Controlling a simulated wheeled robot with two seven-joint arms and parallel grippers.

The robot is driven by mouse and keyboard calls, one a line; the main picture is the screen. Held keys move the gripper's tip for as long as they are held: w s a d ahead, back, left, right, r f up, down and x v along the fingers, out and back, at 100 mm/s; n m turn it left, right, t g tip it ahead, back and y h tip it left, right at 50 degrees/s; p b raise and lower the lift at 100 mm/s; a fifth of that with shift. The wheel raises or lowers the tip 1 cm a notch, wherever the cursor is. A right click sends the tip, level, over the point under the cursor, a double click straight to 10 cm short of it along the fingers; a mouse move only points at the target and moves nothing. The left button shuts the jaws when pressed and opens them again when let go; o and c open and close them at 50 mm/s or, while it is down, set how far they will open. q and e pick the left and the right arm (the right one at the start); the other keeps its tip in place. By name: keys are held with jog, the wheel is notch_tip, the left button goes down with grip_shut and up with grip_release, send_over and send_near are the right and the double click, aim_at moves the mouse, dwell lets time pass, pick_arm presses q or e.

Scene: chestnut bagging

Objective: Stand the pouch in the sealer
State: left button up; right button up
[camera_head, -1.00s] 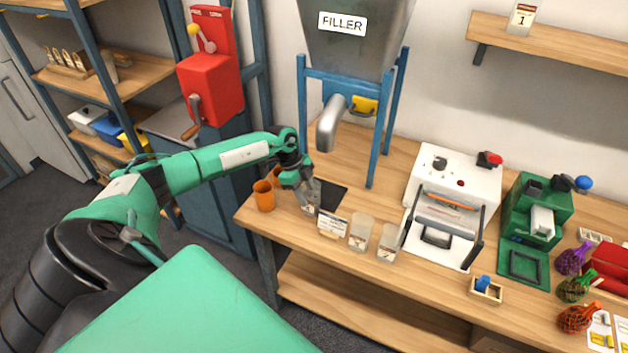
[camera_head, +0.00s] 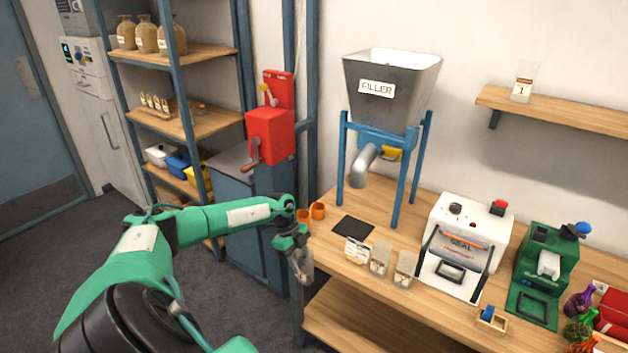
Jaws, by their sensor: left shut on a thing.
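The sealer (camera_head: 470,218) is a white machine marked SEAL on the wooden bench, with a dark-framed front and a red knob on top. My left gripper (camera_head: 301,264) is shut on a pale, see-through pouch (camera_head: 304,272), partly hidden by the fingers. It holds the pouch in front of the bench's left end, well to the left of the sealer. Two more clear pouches (camera_head: 380,258) (camera_head: 404,269) stand on the bench left of the sealer. My right gripper is not in view.
The filler (camera_head: 392,88) stands on blue legs behind a bare black mat (camera_head: 353,228). Orange cups (camera_head: 318,211) and a small card (camera_head: 357,250) are near the bench's left end.

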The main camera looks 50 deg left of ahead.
pick_arm(q)
jog(key=shift+s+f, duration=0.1)
jog(key=shift+s, duration=0.3)
jog(key=shift+w+d+m, duration=0.15)
jog(key=shift+d+m, duration=0.1)
jog(key=shift+m, duration=0.05)
jog(key=w+d+r+m+g+y, duration=0.15)
jog(key=d+r+m+y, duration=0.25)
jog(key=d+m, duration=0.8)
jog(key=w+d+r+m+g+y, duration=0.1)
jog(key=d+r+m+g+y, duration=0.25)
jog(key=d+m, duration=0.85)
jog(key=s+d+r+m+t+h, duration=0.1)
jog(key=d+r+m+t, duration=0.3)
jog(key=m, duration=1.1)
jog(key=s+d+r+m+t+h, duration=0.2)
jog(key=d+r+m+t, duration=0.3)
jog(key=m, duration=1.1)
jog(key=s+d+r, duration=0.1)
jog(key=d+r, duration=0.2)
jog(key=r, duration=0.3)
jog(key=shift+s, duration=0.2)
